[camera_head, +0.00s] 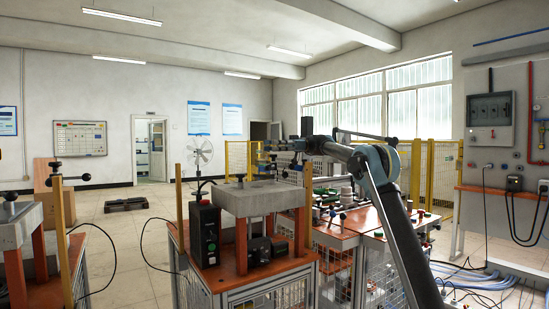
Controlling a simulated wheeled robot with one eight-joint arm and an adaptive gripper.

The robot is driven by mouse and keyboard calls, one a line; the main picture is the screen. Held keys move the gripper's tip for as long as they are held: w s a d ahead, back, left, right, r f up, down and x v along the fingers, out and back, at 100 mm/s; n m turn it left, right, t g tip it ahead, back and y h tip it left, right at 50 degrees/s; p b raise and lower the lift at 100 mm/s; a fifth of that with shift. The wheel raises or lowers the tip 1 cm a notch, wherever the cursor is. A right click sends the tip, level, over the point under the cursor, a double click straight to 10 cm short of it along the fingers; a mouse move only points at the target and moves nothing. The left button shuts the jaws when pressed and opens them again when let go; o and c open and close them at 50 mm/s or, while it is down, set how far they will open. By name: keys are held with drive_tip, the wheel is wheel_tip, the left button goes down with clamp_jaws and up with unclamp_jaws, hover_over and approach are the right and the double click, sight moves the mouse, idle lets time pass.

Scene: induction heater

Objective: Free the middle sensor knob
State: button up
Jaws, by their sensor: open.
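My arm reaches in from the lower right, and its end points left, above the middle workstation. My gripper (266,149) is small and dark here; it is open, and I see nothing held in it. Below it is the grey block-topped fixture (262,198) on orange posts. A small black knob (240,178) stands at the fixture's left rear, and others near its right rear are partly lost against the clutter. I cannot tell which one is the middle sensor knob. The gripper appears above and apart from the fixture; the exact gap is unclear.
A black control box (205,235) stands on the orange-topped workstation. A similar fixture (30,222) is at the far left. A cluttered bench (340,222) stands to the right, with yellow fencing (410,165) behind. Open floor (135,225) lies between the left and middle stations.

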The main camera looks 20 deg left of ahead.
drive_tip(key=shift+r, duration=2.85)
